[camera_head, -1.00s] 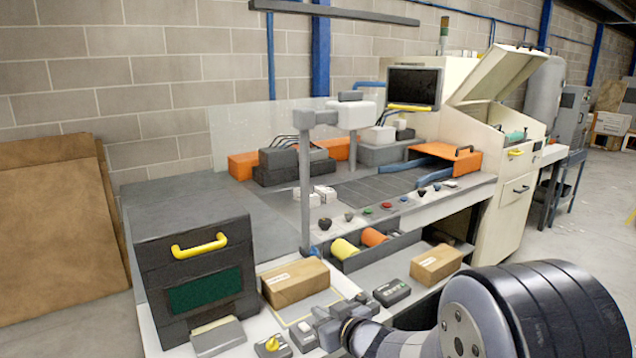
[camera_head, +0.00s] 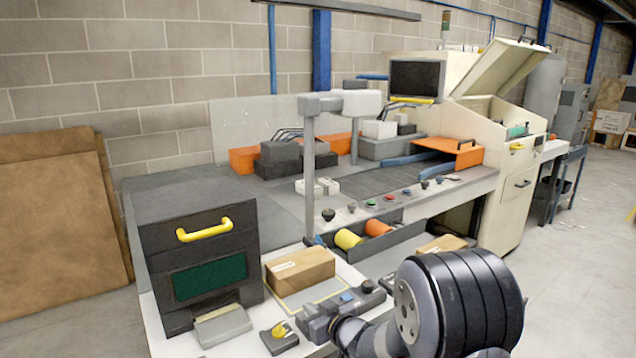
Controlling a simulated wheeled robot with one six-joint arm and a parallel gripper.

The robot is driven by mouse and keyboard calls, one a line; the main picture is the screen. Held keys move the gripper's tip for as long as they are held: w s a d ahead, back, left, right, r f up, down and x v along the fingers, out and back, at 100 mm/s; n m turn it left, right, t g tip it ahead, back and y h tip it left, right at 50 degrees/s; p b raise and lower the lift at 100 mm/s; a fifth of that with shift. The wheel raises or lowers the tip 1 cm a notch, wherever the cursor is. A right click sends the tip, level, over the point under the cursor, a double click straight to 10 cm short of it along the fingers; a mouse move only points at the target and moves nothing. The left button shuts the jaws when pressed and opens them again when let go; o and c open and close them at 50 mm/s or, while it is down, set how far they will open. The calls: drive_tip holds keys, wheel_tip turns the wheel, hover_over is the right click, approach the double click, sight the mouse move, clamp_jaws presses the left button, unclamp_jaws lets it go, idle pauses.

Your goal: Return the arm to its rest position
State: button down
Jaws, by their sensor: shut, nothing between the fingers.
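My gripper (camera_head: 312,330) is at the bottom centre, at the end of my grey and black arm, which comes in from the lower right. It looks shut and empty. It is over the front edge of the white bench top, just in front of a brown cardboard box (camera_head: 300,268) and right of a small grey device with a yellow knob (camera_head: 280,336). My arm covers part of a second brown box (camera_head: 441,245) and the bench around it.
A dark cabinet with a yellow handle (camera_head: 203,230) stands at left. A tray with yellow and orange rolls (camera_head: 378,228) lies behind my arm. A grey post (camera_head: 309,185) rises from the bench. Open floor (camera_head: 590,270) is at right.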

drive_tip(key=b, duration=0.1)
drive_tip(key=f+b, duration=0.1)
drive_tip(key=shift+s+d+t+y+b, duration=0.2)
drive_tip(key=shift+t+y+b, duration=0.1)
drive_tip(key=shift+t, duration=0.1)
drive_tip(key=shift+d+r+t+b, duration=0.1)
drive_tip(key=shift+r+t+b, duration=0.25)
drive_tip(key=shift+b, duration=0.5)
drive_tip(key=shift+y, duration=0.4)
drive_tip(key=r, duration=0.4)
drive_tip(key=shift+s+d+r+p, duration=0.2)
drive_tip(key=shift+s+r+p, duration=0.05)
drive_tip(key=shift+s+p, duration=0.1)
drive_tip(key=v, duration=0.6)
drive_tip(key=shift+s, duration=0.1)
